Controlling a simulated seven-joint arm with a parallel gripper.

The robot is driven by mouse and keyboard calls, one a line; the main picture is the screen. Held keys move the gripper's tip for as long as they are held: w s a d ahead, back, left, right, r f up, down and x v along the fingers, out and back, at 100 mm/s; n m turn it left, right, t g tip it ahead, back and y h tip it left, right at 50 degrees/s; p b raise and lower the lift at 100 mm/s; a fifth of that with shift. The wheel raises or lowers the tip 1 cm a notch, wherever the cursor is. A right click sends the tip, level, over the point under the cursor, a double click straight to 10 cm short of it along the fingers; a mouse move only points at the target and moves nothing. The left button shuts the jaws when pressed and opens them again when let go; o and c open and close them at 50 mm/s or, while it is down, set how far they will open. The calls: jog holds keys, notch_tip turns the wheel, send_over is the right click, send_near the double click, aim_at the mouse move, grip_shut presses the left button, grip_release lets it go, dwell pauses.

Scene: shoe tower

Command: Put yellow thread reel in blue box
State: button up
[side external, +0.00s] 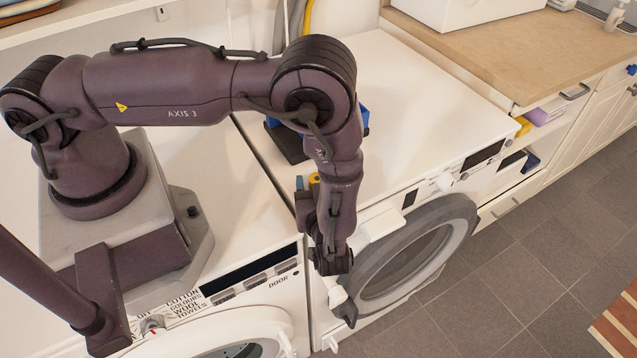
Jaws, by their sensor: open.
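A blue box (364,118) stands on the right-hand washing machine, mostly hidden behind my forearm; part of its blue edge also shows left of the arm. A small yellow piece, which looks like the yellow thread reel (314,179), shows at the left edge of my lower arm, near the machine's front left corner. It is partly covered by the arm. My gripper (332,264) hangs low at the front of that machine, below and in front of the yellow piece. It is open; its fingertips are hard to make out, and nothing is seen held.
A small blue piece (299,183) is left of the yellow one. A dark flat thing (289,145) lies by the box. Another yellow item (523,126) sits on a shelf at right.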

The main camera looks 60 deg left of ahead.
jog(key=s+v, duration=0.1)
jog(key=v, duration=1.2)
jog(key=w+d+r+m+t+h, duration=0.25)
jog(key=w+r+t+h, duration=0.25)
jog(key=w+r+h, duration=0.9)
jog(key=w+r+m+h, duration=0.2)
jog(key=w+r+m, duration=0.15)
jog(key=r, duration=0.75)
jog(key=s+a+r+m+g+h, duration=0.1)
jog(key=s+a+r+m+h, duration=0.2)
jog(key=s+a+r+m, duration=0.2)
jog(key=s+a+r, duration=0.2)
jog(key=s+r, duration=0.2)
jog(key=shift+a+g, duration=0.2)
jog(key=shift+g, duration=0.2)
jog(key=shift+o, duration=0.6)
jog(key=s+a+m+g+y, duration=0.1)
jog(key=s+a+y, duration=0.1)
jog(key=s+a, duration=0.3)
jog(key=s+a+f+m+g+y, duration=0.1)
jog(key=s+a+g+y, duration=0.1)
jog(key=s+a, duration=0.4)
jog(key=s, duration=0.4)
jog(key=shift+s+m+g, duration=0.25)
jog(key=shift+m+g, duration=0.05)
